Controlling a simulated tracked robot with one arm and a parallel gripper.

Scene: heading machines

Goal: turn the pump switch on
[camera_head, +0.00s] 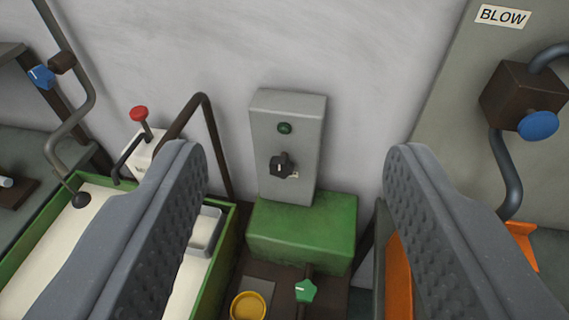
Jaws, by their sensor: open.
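The pump switch (282,166) looks like a dark rotary knob with a small white mark, on the front of a grey box (290,112). A dark green round lamp or button (285,128) sits above the knob. The grey box stands upright against the wall, just above a green block (302,233). My gripper (290,165) is open and empty, with one grey ridged finger on each side of the picture. The grey box shows in the gap between the fingers, beyond them. The fingers do not touch the knob.
A green-rimmed tray (232,225) lies at left, with a red-knobbed lever (138,114) behind it. A yellow cup (248,306) and a green knob (305,291) are below. At right, a panel labelled BLOW (502,16) carries a blue-handled valve (538,125). The wall above is bare.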

